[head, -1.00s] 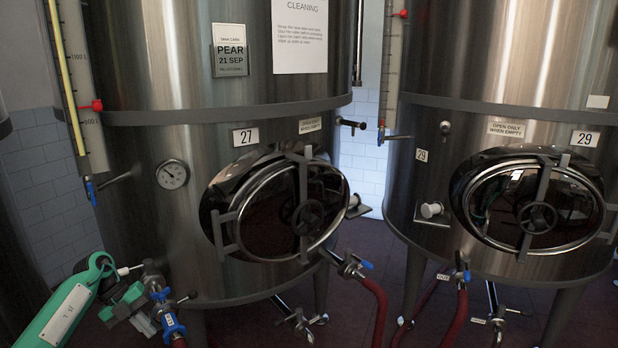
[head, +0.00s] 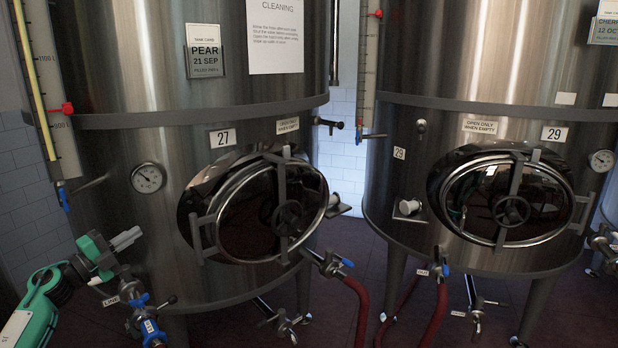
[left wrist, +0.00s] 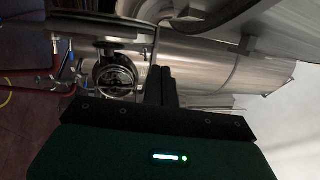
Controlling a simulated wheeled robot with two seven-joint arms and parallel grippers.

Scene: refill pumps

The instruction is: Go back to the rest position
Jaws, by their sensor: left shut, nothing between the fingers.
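My left gripper (head: 128,239) is at the lower left of the head view, on a green and dark arm. Its grey fingers are together and empty, in front of tank 27 and just above a valve with blue fittings (head: 139,301). The fingers do not appear to hold the valve. In the left wrist view the closed dark fingers (left wrist: 160,86) point toward the steel tank, with a round metal fitting (left wrist: 115,72) beside them. My right gripper is not in view.
Steel tank 27 (head: 120,150) stands close ahead, with a round door (head: 262,205) and a dial gauge (head: 148,178). Tank 29 (head: 400,180) stands to its right. Red hoses (head: 361,310) and valves stick out low in front. Dark floor (head: 340,240) shows between the tanks.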

